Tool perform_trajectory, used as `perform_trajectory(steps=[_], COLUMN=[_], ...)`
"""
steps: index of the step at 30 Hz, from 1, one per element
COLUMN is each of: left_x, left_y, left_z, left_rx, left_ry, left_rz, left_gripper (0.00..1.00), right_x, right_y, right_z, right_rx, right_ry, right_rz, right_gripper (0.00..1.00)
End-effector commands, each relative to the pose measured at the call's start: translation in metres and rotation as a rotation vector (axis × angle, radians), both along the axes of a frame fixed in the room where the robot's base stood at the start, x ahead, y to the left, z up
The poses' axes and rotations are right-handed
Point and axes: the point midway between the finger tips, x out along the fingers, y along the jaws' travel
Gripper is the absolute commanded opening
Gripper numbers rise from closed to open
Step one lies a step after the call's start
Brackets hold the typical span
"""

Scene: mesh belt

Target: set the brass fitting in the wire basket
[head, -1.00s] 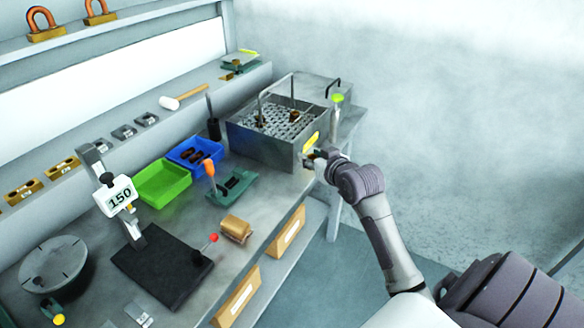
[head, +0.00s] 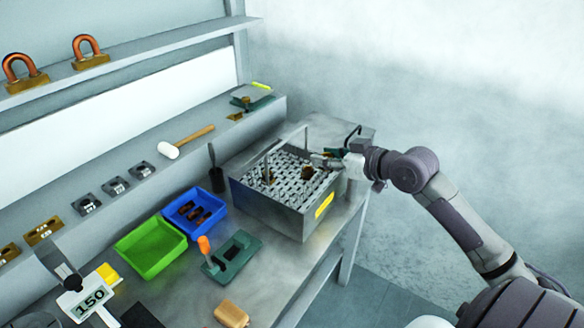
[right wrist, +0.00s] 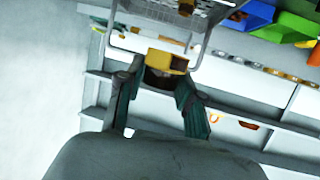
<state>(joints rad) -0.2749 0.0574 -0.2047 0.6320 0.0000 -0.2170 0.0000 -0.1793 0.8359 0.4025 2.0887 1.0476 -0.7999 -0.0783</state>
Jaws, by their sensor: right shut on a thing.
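The brass fitting (right wrist: 168,60) is between the fingers of my right gripper (right wrist: 160,92) in the right wrist view. In the head view my right gripper (head: 326,160) is at the right back side of the wire basket (head: 272,208), around the height of its rim or above. The fitting is hard to make out there. The basket has mesh inside, a raised wire handle and a yellow label. The basket's edge also shows at the top of the right wrist view.
A blue bin (head: 216,212) with brown parts, a green bin (head: 150,270) and a green fixture (head: 234,254) stand left of and in front of the basket. A mallet (head: 188,142) lies on the ledge behind. Floor is open on the right.

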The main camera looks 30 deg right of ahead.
Motion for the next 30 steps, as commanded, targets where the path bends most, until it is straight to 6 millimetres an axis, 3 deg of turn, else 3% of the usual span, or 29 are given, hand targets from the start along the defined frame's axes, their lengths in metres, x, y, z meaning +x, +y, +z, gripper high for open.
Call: perform_trajectory(steps=[6, 12, 20, 25, 30], left_x=[-0.045, -0.046, -0.012, -0.016, -0.028], left_y=[0.033, 0.035, 0.011, 0.012, 0.017], left_z=[0.018, 0.027, 0.035, 0.040, 0.039], left_rx=[0.043, 0.045, 0.013, 0.016, 0.023], left_ry=[0.068, 0.068, 0.016, 0.023, 0.040], left_rz=[-0.002, -0.002, 0.001, -0.002, -0.003], left_gripper=[0.40, 0.40, 0.40, 0.40, 0.40], right_x=[0.047, 0.078, 0.086, 0.086, 0.086], right_y=[0.024, 0.038, 0.042, 0.042, 0.042], right_z=[-0.025, -0.049, -0.070, -0.093, -0.097], right_rx=[0.008, 0.006, 0.003, 0.002, 0.000], right_ry=[-0.003, -0.003, 0.003, 0.001, -0.003], right_rz=[-0.001, -0.004, -0.003, -0.003, -0.003], right_gripper=[0.00, 0.00, 0.00, 0.00, 0.00])
